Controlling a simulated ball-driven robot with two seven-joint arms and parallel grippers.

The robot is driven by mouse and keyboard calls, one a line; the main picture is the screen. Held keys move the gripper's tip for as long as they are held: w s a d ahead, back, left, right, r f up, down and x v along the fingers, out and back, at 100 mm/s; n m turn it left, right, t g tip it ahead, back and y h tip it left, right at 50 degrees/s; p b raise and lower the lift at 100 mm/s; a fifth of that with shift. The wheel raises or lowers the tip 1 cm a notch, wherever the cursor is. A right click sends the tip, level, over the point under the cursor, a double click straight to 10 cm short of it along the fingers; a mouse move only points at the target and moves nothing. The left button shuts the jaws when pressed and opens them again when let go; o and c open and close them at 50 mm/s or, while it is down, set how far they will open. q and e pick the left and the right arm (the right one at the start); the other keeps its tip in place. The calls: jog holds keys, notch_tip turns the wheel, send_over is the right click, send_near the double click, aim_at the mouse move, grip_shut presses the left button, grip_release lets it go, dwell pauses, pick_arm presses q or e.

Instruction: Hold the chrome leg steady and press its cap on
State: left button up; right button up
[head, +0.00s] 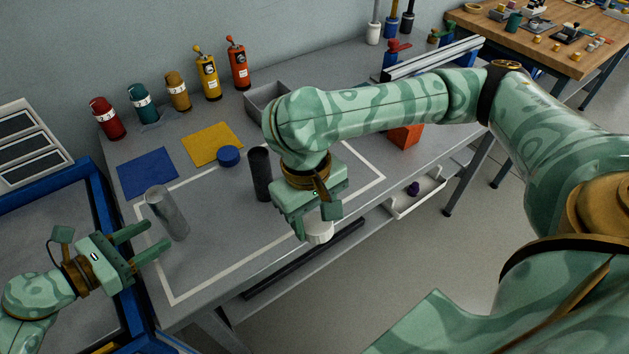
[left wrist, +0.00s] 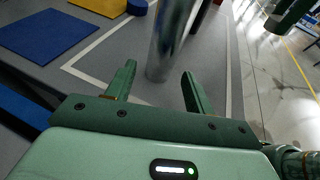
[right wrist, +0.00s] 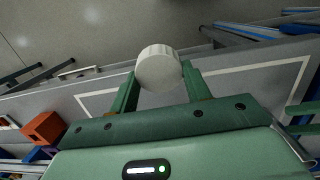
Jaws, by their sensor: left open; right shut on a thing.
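The chrome leg (head: 168,213) stands upright on the grey table inside a white-line frame, at the left. It also shows in the left wrist view (left wrist: 172,40), just beyond and between my left fingertips. My left gripper (head: 152,238) is open, with its two fingers pointing at the leg's lower part. It does not grip the leg. My right gripper (head: 316,218) is shut on a white ribbed cap (right wrist: 158,68), held between its fingertips above the table's front edge. In the head view the cap (head: 319,233) is partly hidden by the gripper.
A black cylinder (head: 260,174) stands between the leg and my right gripper. Behind are a blue puck (head: 228,156), a blue mat (head: 147,172) and a yellow mat (head: 200,150). Several bottles line the wall. A grey bin (head: 262,97) and an orange block (head: 405,135) stand farther right.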

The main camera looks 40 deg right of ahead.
aim_at(170, 226)
pick_arm(q)
jog(key=b+x, duration=0.1)
jog(key=x, duration=0.2)
jog(key=shift+d+f, duration=0.2)
jog(key=shift+d, duration=0.2)
pick_arm(e)
jog(key=shift+f, duration=0.85)
pick_arm(q)
jog(key=shift+w+d+f+b, duration=0.15)
jog(key=shift+w+d+b, duration=0.15)
jog(key=shift+d, duration=0.3)
pick_arm(e)
jog(key=shift+f, duration=0.25)
pick_arm(q)
jog(key=shift+s, duration=0.1)
jog(key=shift+c, duration=0.3)
jog(key=c, duration=0.5)
jog(key=shift+c, duration=0.2)
